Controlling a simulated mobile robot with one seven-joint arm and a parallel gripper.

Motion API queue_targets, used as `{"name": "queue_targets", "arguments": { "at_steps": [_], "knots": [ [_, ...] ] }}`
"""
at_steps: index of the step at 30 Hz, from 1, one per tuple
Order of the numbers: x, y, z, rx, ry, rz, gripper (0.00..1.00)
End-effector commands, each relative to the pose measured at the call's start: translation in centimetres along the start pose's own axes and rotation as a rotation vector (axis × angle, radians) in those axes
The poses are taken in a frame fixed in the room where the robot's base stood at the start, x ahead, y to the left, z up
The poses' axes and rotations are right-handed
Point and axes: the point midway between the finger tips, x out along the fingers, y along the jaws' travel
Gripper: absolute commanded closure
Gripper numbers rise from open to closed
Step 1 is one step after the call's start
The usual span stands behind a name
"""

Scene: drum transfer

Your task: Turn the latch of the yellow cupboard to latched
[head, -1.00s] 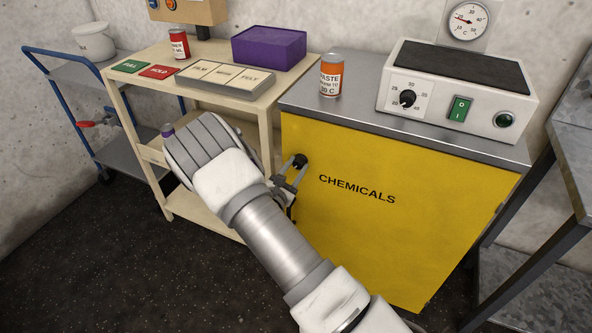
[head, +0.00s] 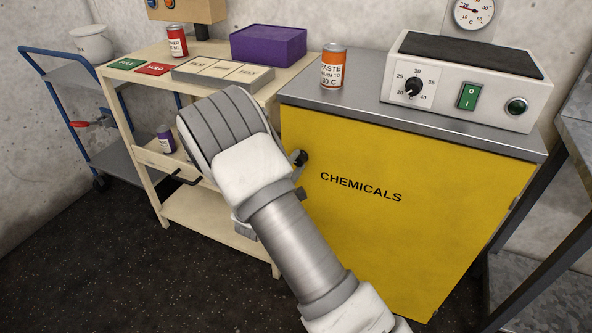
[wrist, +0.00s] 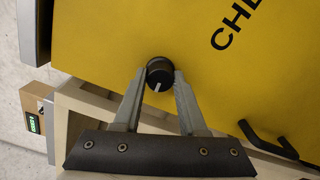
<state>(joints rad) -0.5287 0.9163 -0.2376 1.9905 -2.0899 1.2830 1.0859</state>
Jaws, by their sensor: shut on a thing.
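The yellow cupboard (head: 400,225), marked CHEMICALS, stands at the right in the head view with its door closed flush. Its latch is a round black knob (head: 300,158) at the door's upper left edge, partly hidden behind my arm. My gripper (wrist: 160,85) is shut on the knob, one finger on each side. In the head view my wrist covers most of the fingers.
A grey-topped surface on the cupboard bears an orange paste can (head: 333,66) and a white hotplate (head: 465,85). A cream trolley (head: 205,205) stands close left of my arm, with a purple box (head: 268,46) on top. A black handle (wrist: 265,140) shows in the wrist view.

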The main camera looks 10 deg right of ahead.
Motion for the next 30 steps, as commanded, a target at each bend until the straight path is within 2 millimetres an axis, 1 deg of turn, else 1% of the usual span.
{"name": "queue_targets", "arguments": {
  "at_steps": [1, 9, 24, 25, 29, 30],
  "knots": [
    [-0.02, -0.30, -0.10, 0.023, 0.000, -0.001, 1.00],
    [-0.06, -0.13, -0.09, 0.101, 0.002, -0.001, 1.00],
    [-0.05, -0.02, -0.06, 0.116, 0.002, -0.001, 1.00],
    [-0.05, -0.02, -0.06, 0.116, 0.002, -0.001, 0.54],
    [-0.04, -0.01, -0.05, 0.116, 0.002, -0.001, 0.30],
    [-0.04, -0.01, -0.05, 0.116, 0.001, -0.001, 0.29]
  ]
}}
